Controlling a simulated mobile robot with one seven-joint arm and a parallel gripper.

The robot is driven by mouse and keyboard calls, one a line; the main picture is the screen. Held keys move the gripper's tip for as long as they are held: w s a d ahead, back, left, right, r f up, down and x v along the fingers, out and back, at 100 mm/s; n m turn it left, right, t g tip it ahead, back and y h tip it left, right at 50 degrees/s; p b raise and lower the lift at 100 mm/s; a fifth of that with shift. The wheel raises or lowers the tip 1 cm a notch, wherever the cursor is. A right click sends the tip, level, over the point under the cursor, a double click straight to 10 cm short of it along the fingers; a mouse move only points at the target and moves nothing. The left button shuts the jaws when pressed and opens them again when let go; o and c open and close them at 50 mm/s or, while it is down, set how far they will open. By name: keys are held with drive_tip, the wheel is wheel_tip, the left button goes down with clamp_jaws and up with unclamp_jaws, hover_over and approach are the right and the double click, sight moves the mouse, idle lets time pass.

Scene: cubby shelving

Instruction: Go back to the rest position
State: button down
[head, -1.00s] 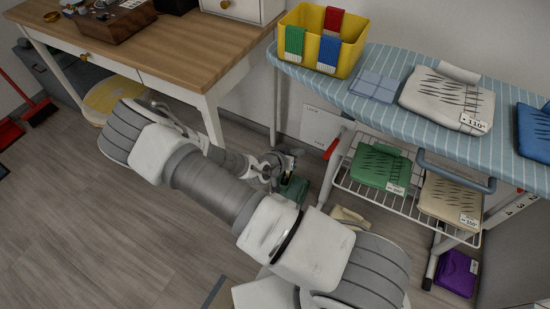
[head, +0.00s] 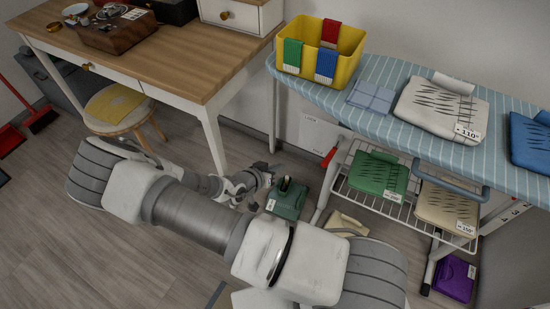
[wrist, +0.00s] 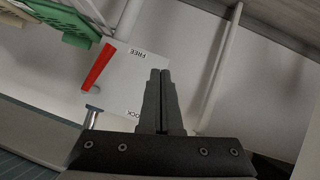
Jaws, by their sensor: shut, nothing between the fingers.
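My gripper (wrist: 160,75) shows in the wrist view with its two dark fingers together and nothing between them. In the head view my gripper (head: 272,170) is small and partly hidden at the end of my folded arm, low between the wooden desk and the ironing board. It is near a dark green folded item (head: 288,200) on the floor; I cannot tell whether they touch. In the wrist view the fingers point towards a pale panel with a red lever (wrist: 99,67) and the words FREE and LOCK.
The wooden desk (head: 180,55) stands at the back left with a stool (head: 115,106) under it. The ironing board (head: 400,125) holds a yellow bin (head: 348,50) and folded cloths. A wire rack (head: 395,192) below it holds green and beige items. Open floor lies at left.

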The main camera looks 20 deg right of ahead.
drive_tip(key=a+r+n+g+y, duration=0.1)
drive_tip(key=a+r+y, duration=0.55)
drive_tip(key=r, duration=0.45)
drive_tip(key=a+r+n+g+y, duration=0.1)
drive_tip(key=a+r+y, duration=0.5)
drive_tip(key=r, duration=0.5)
drive_tip(key=s+d+r+n, duration=0.1)
drive_tip(key=s+r+n, duration=0.1)
drive_tip(key=s+r, duration=0.3)
drive_tip(key=s+r+n, duration=0.1)
drive_tip(key=s+r, duration=0.1)
drive_tip(key=r, duration=0.5)
drive_tip(key=s+d+r+n+t+h, duration=0.1)
drive_tip(key=s+d+r, duration=0.3)
drive_tip(key=s, duration=0.2)
drive_tip(key=s+d+r+n+h, duration=0.1)
drive_tip(key=s+d+r+h, duration=0.1)
drive_tip(key=s+d+r, duration=0.35)
wheel_tip(320, 180, up, 21)
drive_tip(key=s+p, duration=0.1)
drive_tip(key=p, duration=2.2)
drive_tip(key=shift+s+a, duration=0.3)
drive_tip(key=shift+a, duration=0.05)
drive_tip(key=shift+d, duration=0.1)
